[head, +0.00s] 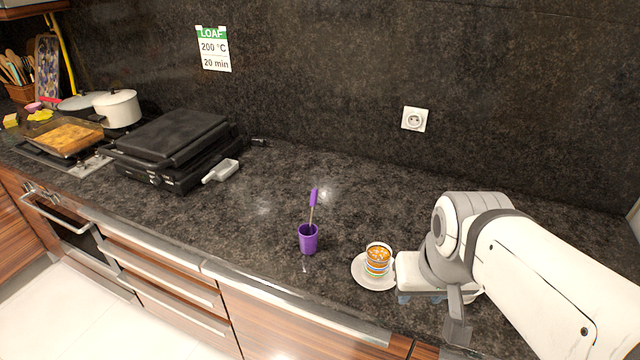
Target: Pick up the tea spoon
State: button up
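A purple cup (308,240) stands on the dark counter near its front edge. A utensil with a purple handle (314,197) and a thin metal shaft stands upright in it; its lower end is hidden in the cup, so I cannot tell whether it is a spoon. A small pale, shiny mark (304,267) lies just in front of the cup, too small to identify. My gripper (404,298) is at the right, low over the counter beside a saucer. Its fingers are mostly hidden under its white body, so its opening does not show.
A striped cup (378,262) with orange contents stands on a white saucer (362,281), close left of my gripper. A black grill (175,145), pots and a baking dish (64,136) are at the left. The counter behind the cups is clear.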

aim_at(314, 191)
jog(key=z, duration=2.7)
jog(key=k, duration=2.15)
jog(key=u, duration=2.35)
jog(key=i, duration=1.05)
jog(key=u, duration=0.05)
